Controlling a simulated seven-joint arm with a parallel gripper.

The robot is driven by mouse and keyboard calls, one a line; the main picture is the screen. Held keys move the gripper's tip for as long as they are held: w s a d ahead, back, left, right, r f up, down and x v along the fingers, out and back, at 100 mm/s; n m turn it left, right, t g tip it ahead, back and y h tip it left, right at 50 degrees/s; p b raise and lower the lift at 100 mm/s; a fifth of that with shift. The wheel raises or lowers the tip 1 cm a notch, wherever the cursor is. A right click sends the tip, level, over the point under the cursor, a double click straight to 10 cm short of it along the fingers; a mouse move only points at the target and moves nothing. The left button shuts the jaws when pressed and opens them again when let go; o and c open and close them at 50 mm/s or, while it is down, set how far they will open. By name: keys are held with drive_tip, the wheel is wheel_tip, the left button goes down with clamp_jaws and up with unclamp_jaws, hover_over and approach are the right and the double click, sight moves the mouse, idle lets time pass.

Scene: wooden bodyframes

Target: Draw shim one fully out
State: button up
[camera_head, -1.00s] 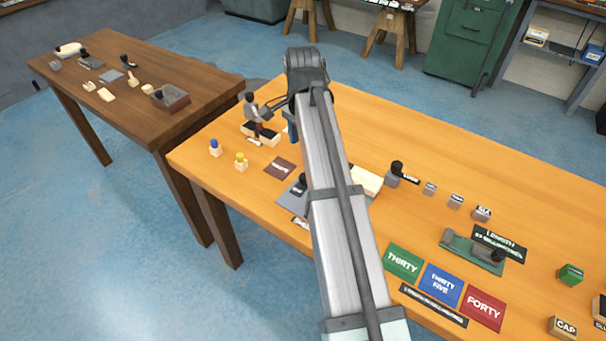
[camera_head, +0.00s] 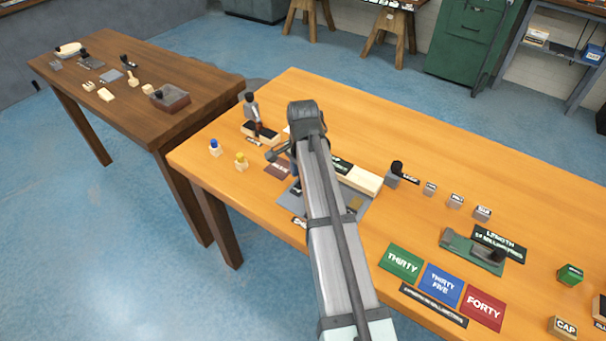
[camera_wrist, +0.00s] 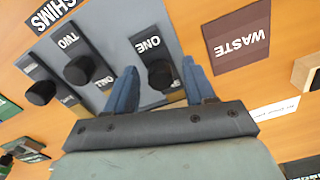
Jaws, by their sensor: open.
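My gripper (camera_wrist: 160,68) is open, with one blue finger on each side of the knob. I cannot tell whether either finger touches it. A second shim, labelled TWO (camera_wrist: 68,40), with its own black knob, is to the left.
The brown WASTE mat (camera_wrist: 236,36) lies to the right of shim one in the wrist view. A further black knob (camera_wrist: 41,92) stands at the left. In the head view, a pale block (camera_head: 360,180) lies by the board, and blue and yellow topped pieces (camera_head: 228,155) stand near the table edge.

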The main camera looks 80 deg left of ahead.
clamp_jaws()
idle(0.6)
